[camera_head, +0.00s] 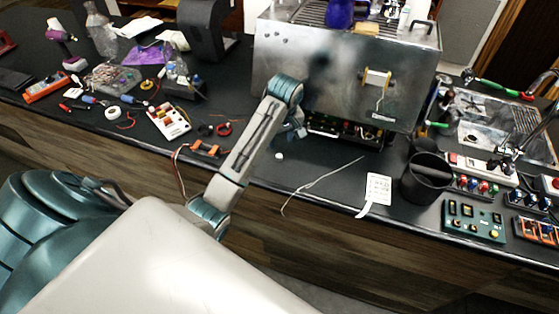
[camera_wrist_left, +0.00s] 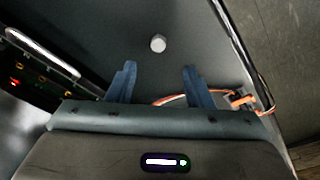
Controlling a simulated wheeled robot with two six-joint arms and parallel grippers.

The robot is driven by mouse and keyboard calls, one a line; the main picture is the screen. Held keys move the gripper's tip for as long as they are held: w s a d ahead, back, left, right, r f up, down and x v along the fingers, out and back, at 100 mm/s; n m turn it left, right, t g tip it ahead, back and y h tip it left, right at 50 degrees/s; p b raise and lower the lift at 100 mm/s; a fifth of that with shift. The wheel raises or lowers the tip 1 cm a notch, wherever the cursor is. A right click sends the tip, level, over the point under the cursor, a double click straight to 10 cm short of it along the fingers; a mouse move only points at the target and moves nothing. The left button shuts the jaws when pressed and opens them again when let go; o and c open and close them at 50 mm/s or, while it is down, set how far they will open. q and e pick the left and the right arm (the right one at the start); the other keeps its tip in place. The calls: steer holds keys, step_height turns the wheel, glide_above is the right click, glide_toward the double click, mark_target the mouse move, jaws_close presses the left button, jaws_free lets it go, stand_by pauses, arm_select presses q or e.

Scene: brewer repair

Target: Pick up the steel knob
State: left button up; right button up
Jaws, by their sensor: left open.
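The steel knob (camera_head: 279,155) is a small pale round piece on the dark bench top, in front of the steel brewer. In the left wrist view the knob (camera_wrist_left: 158,43) lies just beyond my fingertips, roughly centred between them and apart from both. My left gripper (camera_wrist_left: 160,78) is open and empty, with its two blue fingers spread. In the head view my left gripper is largely hidden behind its own arm, near the brewer's lower front. My right gripper is in neither view.
The brewer (camera_head: 340,75) stands behind the knob with its lower front open. An orange-ended cable (camera_wrist_left: 240,99) lies near the bench edge. A white cable (camera_head: 320,180), a paper tag (camera_head: 378,189) and a black cup (camera_head: 427,178) are to the right. Bench around the knob is clear.

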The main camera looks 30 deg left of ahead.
mark_target(279, 156)
arm_select(q)
steer(key=f, duration=0.3)
steer(key=shift+w+a+f, duration=0.15)
steer(key=shift+w+f, duration=0.05)
steer(key=shift+f, duration=0.3)
steer(key=f+p, duration=0.1)
steer(key=f, duration=0.1)
steer(key=f+p, duration=0.1)
steer(key=f, duration=0.1)
steer(key=shift+w+a+f+p, duration=0.1)
steer(key=shift+w+a+p, duration=0.1)
steer(key=shift+p, duration=0.2)
steer(key=shift+f, duration=0.35)
jaws_close()
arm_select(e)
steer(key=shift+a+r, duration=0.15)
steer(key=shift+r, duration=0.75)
arm_select(q)
steer(key=shift+w+a+r, duration=0.1)
steer(key=shift+r, duration=0.1)
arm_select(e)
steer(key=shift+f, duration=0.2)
